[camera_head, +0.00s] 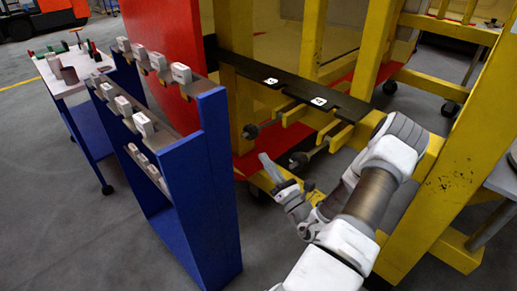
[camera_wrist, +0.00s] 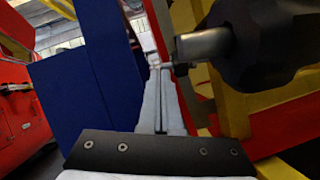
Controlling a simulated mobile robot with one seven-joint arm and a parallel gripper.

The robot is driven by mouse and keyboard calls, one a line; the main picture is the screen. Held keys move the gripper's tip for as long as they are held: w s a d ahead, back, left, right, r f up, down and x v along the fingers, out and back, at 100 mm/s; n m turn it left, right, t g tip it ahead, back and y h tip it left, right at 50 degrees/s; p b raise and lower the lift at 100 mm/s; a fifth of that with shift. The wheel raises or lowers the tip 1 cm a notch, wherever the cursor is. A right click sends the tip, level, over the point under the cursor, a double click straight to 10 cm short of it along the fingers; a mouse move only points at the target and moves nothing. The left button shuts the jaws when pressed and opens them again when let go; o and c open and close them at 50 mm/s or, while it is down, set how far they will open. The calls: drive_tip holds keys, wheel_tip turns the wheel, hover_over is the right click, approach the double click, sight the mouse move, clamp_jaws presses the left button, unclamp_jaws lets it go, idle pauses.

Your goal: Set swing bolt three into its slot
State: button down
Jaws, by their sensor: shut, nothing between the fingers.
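My gripper (camera_head: 268,165) is shut and empty, below the black slotted bar (camera_head: 345,102) of the yellow frame. In the wrist view its pale fingers (camera_wrist: 160,75) lie together. One swing bolt (camera_head: 302,158) with a dark knob hangs out from the frame just right of my fingertips. Another (camera_head: 252,131) hangs further left, beyond the fingers. A large dark knob with a grey rod (camera_wrist: 205,45) shows close at the upper right in the wrist view, beside the fingers. The bar carries two white number labels (camera_head: 318,101), too small to read surely. Which bolt is three I cannot tell.
A blue rack (camera_head: 215,150) with several grey-white blocks stands left of my gripper. A red panel (camera_head: 175,50) is behind it. A yellow post (camera_head: 470,130) stands right of my arm. A cart with tools (camera_head: 75,70) is at the far left.

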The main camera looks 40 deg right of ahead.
drive_tip(key=shift+s+f, duration=0.15)
drive_tip(key=shift+s, duration=0.2)
